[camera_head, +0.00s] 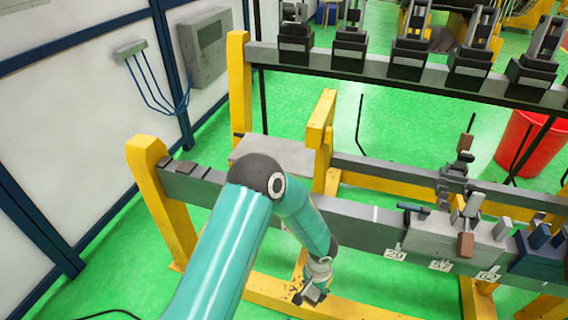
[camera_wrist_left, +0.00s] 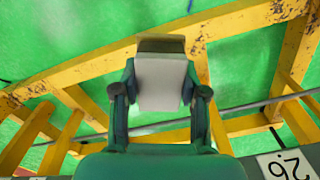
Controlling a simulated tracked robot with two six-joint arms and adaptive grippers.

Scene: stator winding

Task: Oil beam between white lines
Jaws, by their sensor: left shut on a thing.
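The grey beam (camera_head: 355,229) runs from the left post to the right edge in the head view. One short white line (camera_head: 375,214) shows on it, right of my left arm; my arm hides part of the beam, and I cannot make out a second line. My left gripper (camera_head: 314,294) hangs low in front of the beam, apart from it. In the left wrist view its fingers are shut on a pale grey block (camera_wrist_left: 160,84) with a brown end, above yellow framework and green floor. My right gripper is not in view.
Numbered tags (camera_head: 395,254) hang on the beam's front. Clamps and a grey block (camera_head: 455,238) sit on its right part. A yellow post (camera_head: 160,195) stands at its left end. A rear beam (camera_head: 390,67) carries several dark fixtures. A red bin (camera_head: 530,145) stands at right.

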